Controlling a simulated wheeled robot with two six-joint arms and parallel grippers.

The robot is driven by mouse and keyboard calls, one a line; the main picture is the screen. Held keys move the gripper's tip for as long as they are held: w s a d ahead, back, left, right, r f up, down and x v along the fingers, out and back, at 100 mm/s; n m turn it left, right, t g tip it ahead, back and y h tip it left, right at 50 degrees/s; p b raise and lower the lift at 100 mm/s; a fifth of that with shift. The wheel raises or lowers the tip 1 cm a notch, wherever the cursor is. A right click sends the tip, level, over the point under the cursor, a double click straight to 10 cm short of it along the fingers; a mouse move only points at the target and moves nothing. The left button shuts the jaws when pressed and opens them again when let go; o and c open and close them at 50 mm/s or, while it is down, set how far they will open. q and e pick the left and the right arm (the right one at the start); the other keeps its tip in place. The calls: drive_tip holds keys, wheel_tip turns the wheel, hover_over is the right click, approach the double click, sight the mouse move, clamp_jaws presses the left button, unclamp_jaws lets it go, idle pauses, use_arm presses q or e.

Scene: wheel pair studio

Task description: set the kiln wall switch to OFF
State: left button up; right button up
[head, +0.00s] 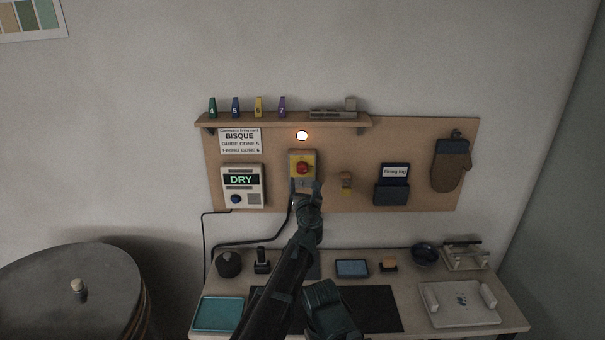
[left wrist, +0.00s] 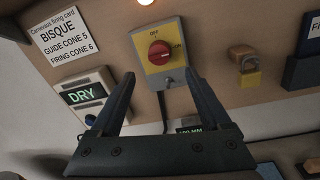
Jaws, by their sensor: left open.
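The kiln wall switch (head: 303,160) is a yellow and grey plate with a red rotary knob, on the brown board. In the left wrist view the red knob (left wrist: 159,53) has a label at the top that seems to read OFF and ON at its right. Its pale mark seems to point right, towards ON. My left gripper (head: 306,186) is just below and in front of the switch. In the left wrist view its fingers (left wrist: 160,76) are spread and empty, with the knob beyond the gap.
A lit lamp (head: 302,135) is above the switch. A DRY display box (head: 242,186) is left, a brass padlock (left wrist: 246,70) right. A shelf (head: 285,121) overhangs above. The worktable (head: 420,316) below holds trays and tools. A round drum (head: 60,290) stands at lower left.

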sight(302, 172)
use_arm(q)
drive_tip(key=w, duration=0.8)
drive_tip(key=shift+w+a, duration=0.3)
drive_tip(key=shift+w, duration=0.05)
clamp_jaws()
